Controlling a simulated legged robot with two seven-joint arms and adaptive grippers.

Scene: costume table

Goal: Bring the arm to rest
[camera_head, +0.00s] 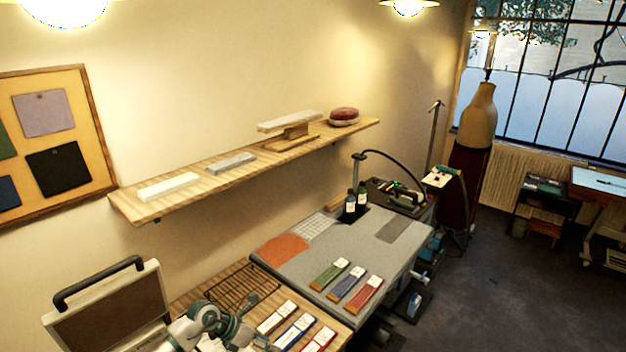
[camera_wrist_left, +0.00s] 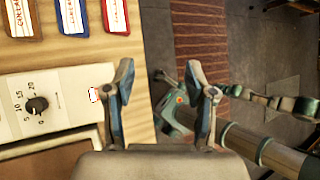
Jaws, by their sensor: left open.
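My left gripper (camera_wrist_left: 161,98) shows in the left wrist view with its two fingers wide apart and nothing between them. It is above the right edge of the wooden table (camera_wrist_left: 150,55), beside a pale control panel (camera_wrist_left: 62,103) with a black dial. Grey-green arm links of mine show at the bottom of the head view, next to the press; I cannot make out fingertips there. More of my own links show at the right of the wrist view. I see no right gripper in either view.
A press with a raised brown plate (camera_head: 110,308) stands at the lower left. Brown, blue and red packets (camera_head: 294,329) lie on the table, and three more packets (camera_head: 347,284) lie on the grey mat (camera_head: 345,243). A wall shelf (camera_head: 215,187) hangs behind. Floor (camera_head: 500,290) is open at right.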

